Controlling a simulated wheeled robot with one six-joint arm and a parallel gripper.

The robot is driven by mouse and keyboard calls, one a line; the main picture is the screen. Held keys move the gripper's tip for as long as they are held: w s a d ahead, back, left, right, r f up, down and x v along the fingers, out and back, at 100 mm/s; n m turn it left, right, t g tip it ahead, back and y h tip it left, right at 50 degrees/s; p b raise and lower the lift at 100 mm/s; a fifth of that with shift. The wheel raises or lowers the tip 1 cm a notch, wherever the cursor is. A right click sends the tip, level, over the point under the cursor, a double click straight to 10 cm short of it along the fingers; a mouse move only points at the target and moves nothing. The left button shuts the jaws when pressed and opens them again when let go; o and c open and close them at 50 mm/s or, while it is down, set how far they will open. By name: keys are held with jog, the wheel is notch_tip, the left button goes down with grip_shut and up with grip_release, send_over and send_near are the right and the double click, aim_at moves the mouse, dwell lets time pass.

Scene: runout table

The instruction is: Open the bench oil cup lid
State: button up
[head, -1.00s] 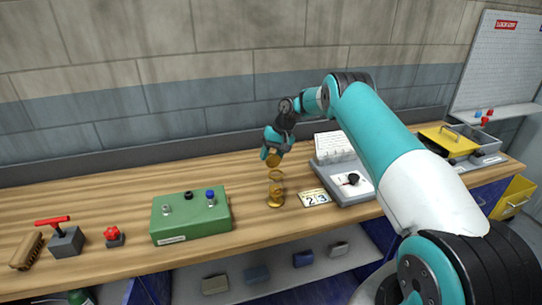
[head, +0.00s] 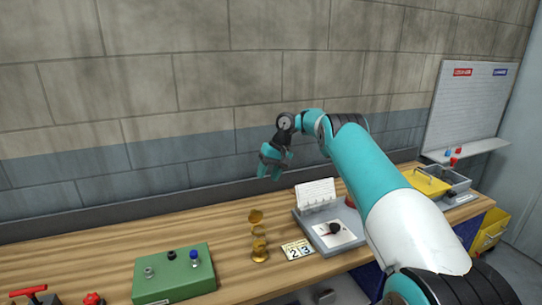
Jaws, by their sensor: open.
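The brass oil cup (head: 260,252) stands on the wooden bench, left of the number card. Its round brass lid (head: 256,216) stands tipped up above the cup's rim, showing a disc face. My gripper (head: 270,176) is above the lid and slightly to its right, apart from it, with its fingers pointing down. It is open, with nothing between the fingers.
A green box (head: 173,276) with knobs is left of the cup. The number card (head: 297,249) and a grey tray (head: 345,247) with a dial are close on the right. A yellow-lidded box (head: 425,182) is farther right. The wall is behind.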

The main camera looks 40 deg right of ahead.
jog(key=shift+p+v, duration=1)
jog(key=shift+v, duration=0.2)
